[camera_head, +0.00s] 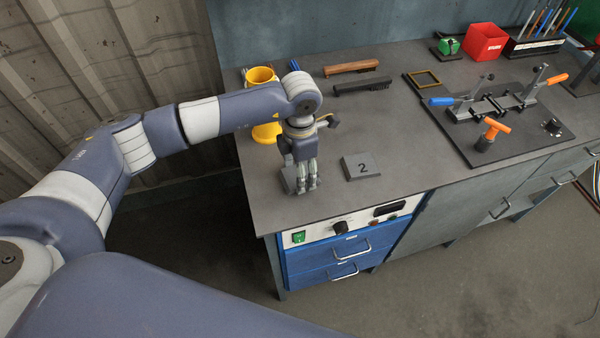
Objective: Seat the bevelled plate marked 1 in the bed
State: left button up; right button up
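A grey plate (288,179) lies at the left front of the bench, partly hidden behind my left gripper; its mark does not show. My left gripper (307,188) points down at this plate. I cannot tell whether its fingers are open or touch the plate. A second grey plate (361,168), marked 2, lies just to the right. A fixture with clamps (492,106), perhaps holding the bed, stands on a dark base plate at the right; the bed itself is too small to make out. My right gripper is not in view.
The fixture has blue and orange handles, with an orange-handled knob (492,131) in front. Brushes (351,67), a small yellow-edged frame (427,79), a red bin (486,42) and a yellow object (262,76) stand further back. The bench middle (410,140) is clear.

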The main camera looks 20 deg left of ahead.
pick_arm(q)
jog(key=shift+r, duration=0.45)
jog(key=shift+r+b, duration=0.6)
jog(key=shift+r, duration=0.3)
jog(key=s+d+b, duration=0.1)
jog(key=d, duration=0.3)
jog(key=s+d+r+b, duration=0.1)
jog(key=s+d+b, duration=0.1)
jog(key=d, duration=0.3)
jog(key=s+d+b, duration=0.1)
jog(key=s+d, duration=0.1)
jog(key=d, duration=0.2)
jog(key=shift+d+r, duration=0.2)
jog(key=shift+d, duration=0.1)
jog(key=shift+s+d+r+b, duration=0.15)
jog(key=shift+s+d+b, duration=0.25)
jog(key=shift+d, duration=0.25)
